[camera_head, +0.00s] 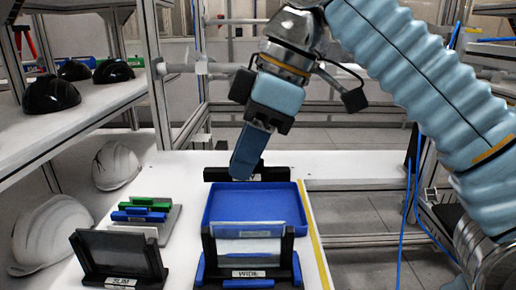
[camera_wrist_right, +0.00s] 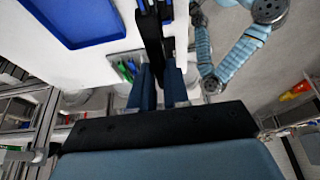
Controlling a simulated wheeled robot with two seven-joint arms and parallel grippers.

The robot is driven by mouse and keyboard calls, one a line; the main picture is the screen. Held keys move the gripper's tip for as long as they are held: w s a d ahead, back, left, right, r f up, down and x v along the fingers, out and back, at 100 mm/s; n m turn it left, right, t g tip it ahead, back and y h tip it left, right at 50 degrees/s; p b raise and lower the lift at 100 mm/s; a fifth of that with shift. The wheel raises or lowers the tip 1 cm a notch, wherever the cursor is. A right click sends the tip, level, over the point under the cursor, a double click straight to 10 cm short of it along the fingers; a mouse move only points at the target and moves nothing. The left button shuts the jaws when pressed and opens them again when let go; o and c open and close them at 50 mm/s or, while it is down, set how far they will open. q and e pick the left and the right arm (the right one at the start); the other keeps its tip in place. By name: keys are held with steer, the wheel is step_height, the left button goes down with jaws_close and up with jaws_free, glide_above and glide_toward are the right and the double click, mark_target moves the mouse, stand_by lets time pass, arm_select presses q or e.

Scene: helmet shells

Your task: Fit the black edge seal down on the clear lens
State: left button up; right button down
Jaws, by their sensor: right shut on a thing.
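The clear lens (camera_head: 247,247) stands upright in a black holder with blue sides, labelled WIDE, at the front of the table. My right gripper (camera_head: 241,176) points down behind the blue tray, at a long black bar-like piece, which I take for the black edge seal (camera_head: 218,174). In the right wrist view the gripper's two blue fingers (camera_wrist_right: 159,88) are closed about a black strip (camera_wrist_right: 150,35). The fingers hide the gripped part, and I cannot tell whether the seal is clear of its rest. The seal is apart from the lens. My left gripper is not visible.
A blue tray (camera_head: 300,225) lies between the seal and the lens. A dark plate in a SLIM holder (camera_head: 120,282) stands front left. Green and blue handled pieces (camera_head: 146,203) lie behind it. White helmet shells (camera_head: 118,165) stand left; black shells (camera_head: 50,94) sit on a shelf.

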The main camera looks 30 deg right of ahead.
stand_by(0.3)
steer(key=b, duration=0.5)
glide_above(240, 223)
steer(key=d, duration=0.1)
steer(key=f, duration=0.6)
steer(key=shift+s, duration=0.2)
steer(key=shift+r+p, duration=0.15)
steer(key=shift+p, duration=0.3)
stand_by(0.8)
steer(key=shift+f+b, duration=1.15)
steer(key=shift+f, duration=0.2)
steer(key=c, duration=1)
jaws_free()
steer(key=shift+c, duration=0.2)
